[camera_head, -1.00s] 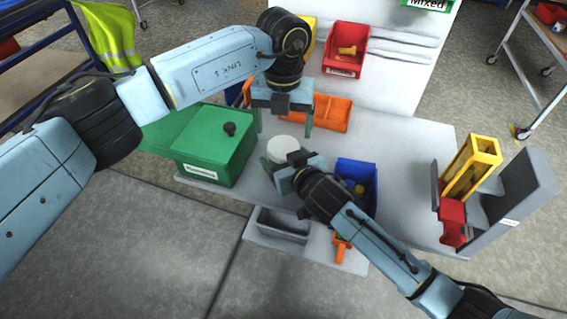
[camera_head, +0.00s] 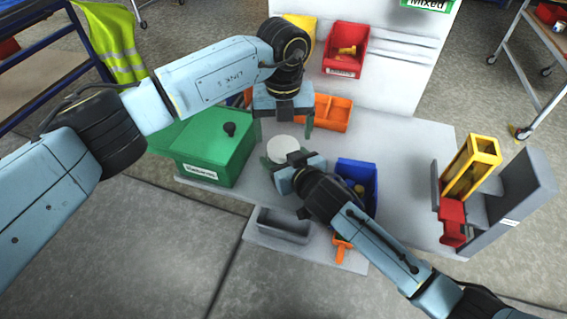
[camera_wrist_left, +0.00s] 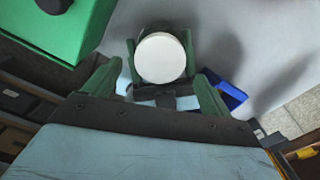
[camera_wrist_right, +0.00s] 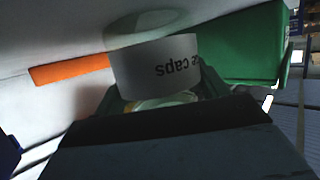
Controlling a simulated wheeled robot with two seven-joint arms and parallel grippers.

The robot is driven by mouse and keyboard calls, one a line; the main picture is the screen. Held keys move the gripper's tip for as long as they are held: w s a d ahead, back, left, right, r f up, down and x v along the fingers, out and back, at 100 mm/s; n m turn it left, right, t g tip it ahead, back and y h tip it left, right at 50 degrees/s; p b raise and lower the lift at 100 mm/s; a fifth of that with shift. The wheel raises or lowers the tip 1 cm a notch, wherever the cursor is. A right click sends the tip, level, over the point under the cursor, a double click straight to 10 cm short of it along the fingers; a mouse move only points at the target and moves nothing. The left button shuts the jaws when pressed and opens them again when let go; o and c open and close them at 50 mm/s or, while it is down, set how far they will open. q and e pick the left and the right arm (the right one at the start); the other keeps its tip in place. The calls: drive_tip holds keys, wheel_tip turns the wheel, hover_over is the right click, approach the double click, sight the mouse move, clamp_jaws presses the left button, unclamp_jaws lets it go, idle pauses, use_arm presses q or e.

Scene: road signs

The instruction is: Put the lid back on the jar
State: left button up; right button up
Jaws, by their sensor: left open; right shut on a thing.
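The jar (camera_wrist_right: 155,68) has a white label reading "caps" and stands on the table. A white round disc, seemingly the lid (camera_head: 282,150), covers its top; it also shows in the left wrist view (camera_wrist_left: 160,58). I cannot tell whether it is fully seated. My right gripper (camera_head: 280,165) is shut around the jar from the near side, with a green finger on each side. My left gripper (camera_head: 282,128) is open and empty, above and behind the jar in the head view; its fingers (camera_wrist_left: 158,85) are spread and apart from the lid.
A green box (camera_head: 213,150) stands left of the jar. A blue bin (camera_head: 368,175) is close on the right, an orange tray (camera_head: 335,112) behind. A grey tray (camera_head: 283,228) lies in front.

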sight(284, 146)
use_arm(q)
drive_tip(key=shift+f, duration=1.8)
drive_tip(key=c, duration=1)
drive_tip(key=shift+m, duration=0.9)
drive_tip(key=o, duration=1.1)
drive_tip(key=shift+o, duration=0.2)
wheel_tip(284, 146, up, 12)
